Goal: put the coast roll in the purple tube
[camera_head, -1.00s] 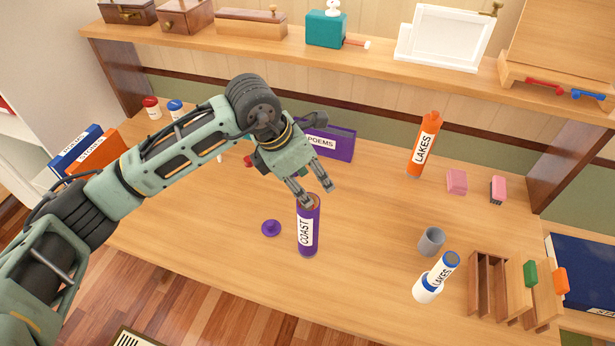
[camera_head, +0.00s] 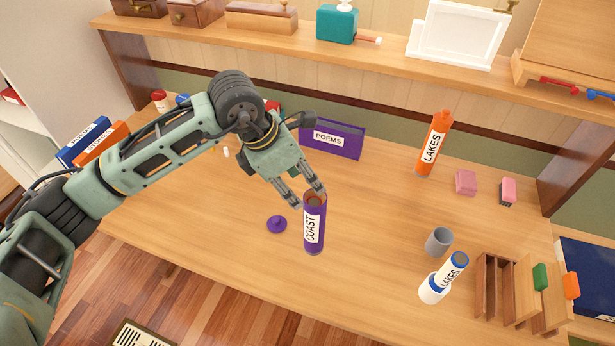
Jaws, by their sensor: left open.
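The purple tube (camera_head: 314,232) stands upright on the desk, with its COAST label facing me. Its mouth is uncovered. A brownish round end, which looks like the coast roll (camera_head: 314,200), shows inside the mouth; the rest of it is hidden by the tube walls. The purple cap (camera_head: 277,224) lies on the desk just left of the tube. My left gripper (camera_head: 307,196) is open and empty, its fingertips close to the tube's mouth on its upper left. I cannot tell whether a finger touches the rim. My right gripper is out of view.
An orange LAKES tube (camera_head: 433,145) stands at the back right. A purple POEMS box (camera_head: 338,139) stands behind my gripper.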

